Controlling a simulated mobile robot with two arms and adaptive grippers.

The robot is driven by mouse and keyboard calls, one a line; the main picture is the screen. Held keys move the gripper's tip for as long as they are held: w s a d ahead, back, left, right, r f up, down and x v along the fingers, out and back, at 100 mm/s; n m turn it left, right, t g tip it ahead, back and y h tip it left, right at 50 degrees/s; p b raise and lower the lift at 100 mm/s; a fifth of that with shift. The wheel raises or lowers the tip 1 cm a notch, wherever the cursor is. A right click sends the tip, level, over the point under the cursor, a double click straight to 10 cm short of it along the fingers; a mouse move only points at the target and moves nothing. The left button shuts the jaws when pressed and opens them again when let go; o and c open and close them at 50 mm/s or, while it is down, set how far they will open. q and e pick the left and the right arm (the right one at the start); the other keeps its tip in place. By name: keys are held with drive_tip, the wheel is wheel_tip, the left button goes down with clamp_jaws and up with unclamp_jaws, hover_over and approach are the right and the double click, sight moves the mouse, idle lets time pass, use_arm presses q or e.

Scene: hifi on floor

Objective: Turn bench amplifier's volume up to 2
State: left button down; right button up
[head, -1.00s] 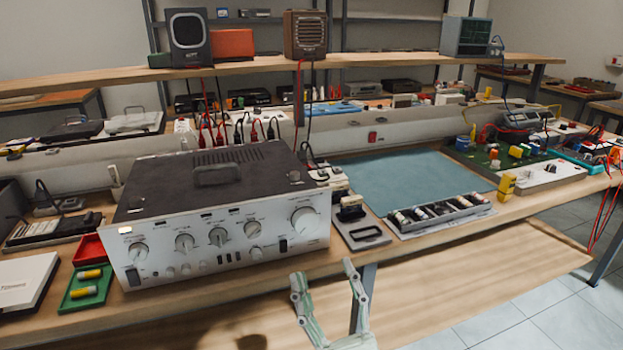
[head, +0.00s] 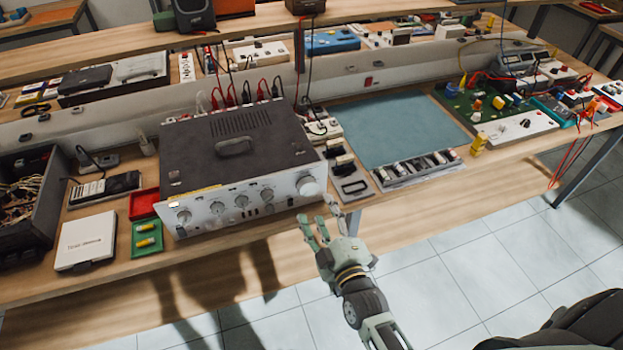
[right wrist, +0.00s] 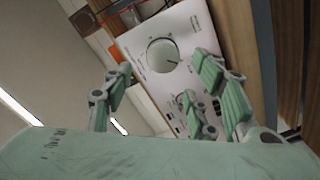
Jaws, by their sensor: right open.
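The bench amplifier (head: 232,150) has a dark top and a silver front panel and sits at the bench's front edge. Its large volume knob (head: 308,186) is at the right end of the panel. The knob also shows face-on in the right wrist view (right wrist: 162,55), with a dark pointer line; the scale numbers are too small to read. My right gripper (head: 322,222) is open and empty, just in front of and slightly right of the knob. In the right wrist view its fingers (right wrist: 165,95) are spread below the knob, apart from it. My left gripper is not in view.
Red and green trays (head: 146,236), the green one with yellow cylinders, stand left of the amplifier. A grey plate (head: 354,187) and a rack of parts (head: 418,169) lie right of it. Cables rise behind it. The space before the bench is free.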

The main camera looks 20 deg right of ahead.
sight(310, 189)
drive_tip(key=w+p, duration=0.1)
drive_tip(key=w, duration=0.6)
drive_tip(key=shift+w+a, duration=0.15)
drive_tip(key=shift+w, duration=0.15)
drive_tip(key=shift+c, duration=0.5)
drive_tip(key=c, duration=1)
